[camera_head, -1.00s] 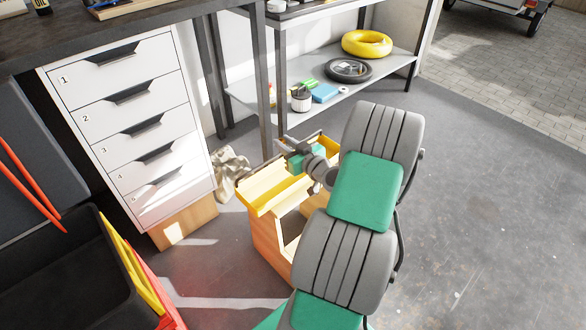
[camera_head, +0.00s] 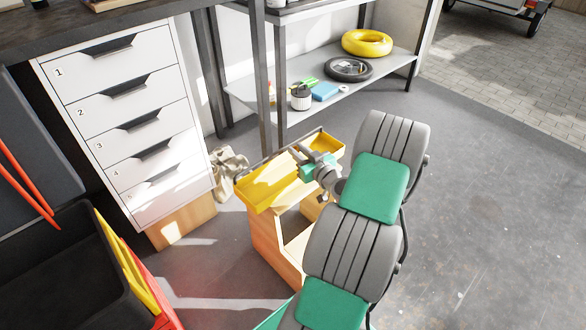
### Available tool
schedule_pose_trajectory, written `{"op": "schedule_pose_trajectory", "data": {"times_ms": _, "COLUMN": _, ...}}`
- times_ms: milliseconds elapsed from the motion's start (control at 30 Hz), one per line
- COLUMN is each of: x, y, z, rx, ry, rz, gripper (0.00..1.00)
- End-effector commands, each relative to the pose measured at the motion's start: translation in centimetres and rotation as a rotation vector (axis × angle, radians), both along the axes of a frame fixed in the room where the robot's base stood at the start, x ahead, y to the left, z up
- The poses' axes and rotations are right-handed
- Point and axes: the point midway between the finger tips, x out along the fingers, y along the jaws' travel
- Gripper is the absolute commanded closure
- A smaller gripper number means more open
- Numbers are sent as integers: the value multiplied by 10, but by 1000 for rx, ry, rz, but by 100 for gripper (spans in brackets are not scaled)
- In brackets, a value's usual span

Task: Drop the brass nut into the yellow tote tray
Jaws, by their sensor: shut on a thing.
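The yellow tote tray (camera_head: 266,190) sits on top of a wooden stand, with a dark handle bar along its length. My gripper (camera_head: 299,158) is above the middle of the tray, near the handle bar, reaching in from the right. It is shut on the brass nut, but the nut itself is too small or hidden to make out. The gripper also hides the middle of the tray.
The wooden stand (camera_head: 262,238) is on the grey floor. A white drawer cabinet (camera_head: 125,125) and a crumpled beige cloth (camera_head: 228,170) are to its left. A metal shelf (camera_head: 385,75) stands behind. Open floor lies to the right.

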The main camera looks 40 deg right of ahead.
Motion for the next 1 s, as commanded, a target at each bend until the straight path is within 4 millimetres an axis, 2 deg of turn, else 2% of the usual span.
{"op": "schedule_pose_trajectory", "data": {"times_ms": 33, "x": 0, "y": 0, "z": 0, "rx": 0, "ry": 0, "rz": 0, "gripper": 77}}
{"op": "schedule_pose_trajectory", "data": {"times_ms": 300, "x": 0, "y": 0, "z": 0, "rx": 0, "ry": 0, "rz": 1, "gripper": 55}}
{"op": "schedule_pose_trajectory", "data": {"times_ms": 600, "x": -3, "y": 1, "z": 1, "rx": 2, "ry": 1, "rz": 0, "gripper": 54}}
{"op": "schedule_pose_trajectory", "data": {"times_ms": 667, "x": -10, "y": 1, "z": 2, "rx": 3, "ry": 1, "rz": -1, "gripper": 54}}
{"op": "schedule_pose_trajectory", "data": {"times_ms": 900, "x": -57, "y": 8, "z": 11, "rx": 3, "ry": 0, "rz": -5, "gripper": 54}}
{"op": "schedule_pose_trajectory", "data": {"times_ms": 1000, "x": -71, "y": 11, "z": 12, "rx": 2, "ry": 1, "rz": -3, "gripper": 54}}
